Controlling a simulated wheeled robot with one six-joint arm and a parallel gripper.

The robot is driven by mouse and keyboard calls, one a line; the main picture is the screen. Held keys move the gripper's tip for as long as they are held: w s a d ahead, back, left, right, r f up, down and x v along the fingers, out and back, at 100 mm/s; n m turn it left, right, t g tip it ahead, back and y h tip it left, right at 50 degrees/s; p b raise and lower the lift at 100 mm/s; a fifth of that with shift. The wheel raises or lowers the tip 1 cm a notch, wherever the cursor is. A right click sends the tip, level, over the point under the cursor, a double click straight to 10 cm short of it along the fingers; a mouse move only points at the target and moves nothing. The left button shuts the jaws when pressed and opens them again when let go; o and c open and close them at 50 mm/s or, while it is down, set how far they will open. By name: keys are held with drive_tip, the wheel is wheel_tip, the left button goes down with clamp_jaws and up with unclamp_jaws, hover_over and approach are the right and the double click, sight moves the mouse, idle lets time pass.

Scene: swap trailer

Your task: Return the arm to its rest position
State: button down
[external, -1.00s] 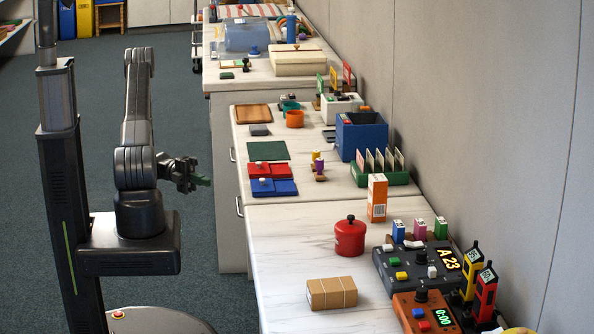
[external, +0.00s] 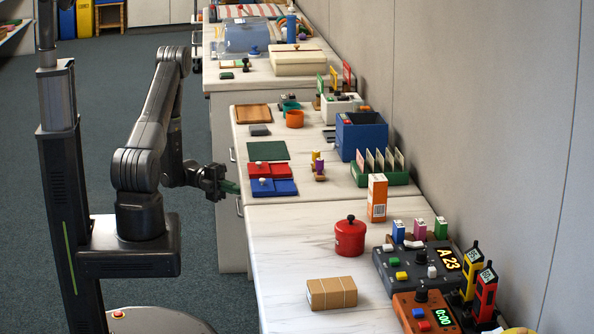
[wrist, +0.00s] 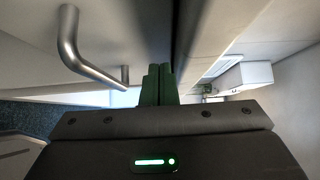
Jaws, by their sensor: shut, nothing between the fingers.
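My gripper (external: 232,187) is at the end of my black arm, left of the counter fronts in the external view. Its green fingers are together with nothing between them. In the wrist view the green fingertips (wrist: 158,84) point at a gap beside a drawer front with a metal handle (wrist: 72,40). The gripper is close to the cabinet edge; I cannot tell the exact clearance.
The near counter (external: 285,235) holds a red pot (external: 350,238), a cardboard box (external: 332,293) and devices. The middle counter holds red (external: 268,171) and blue trays and a blue bin (external: 361,138). Open carpet (external: 200,240) lies left of the counters.

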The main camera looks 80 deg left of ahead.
drive_tip(key=shift+w, duration=0.75)
drive_tip(key=s+d+v, duration=0.1)
drive_tip(key=v, duration=1)
drive_tip(key=shift+s+d+p, duration=0.2)
drive_tip(key=shift+s+p, duration=0.2)
drive_tip(key=shift+s, duration=0.2)
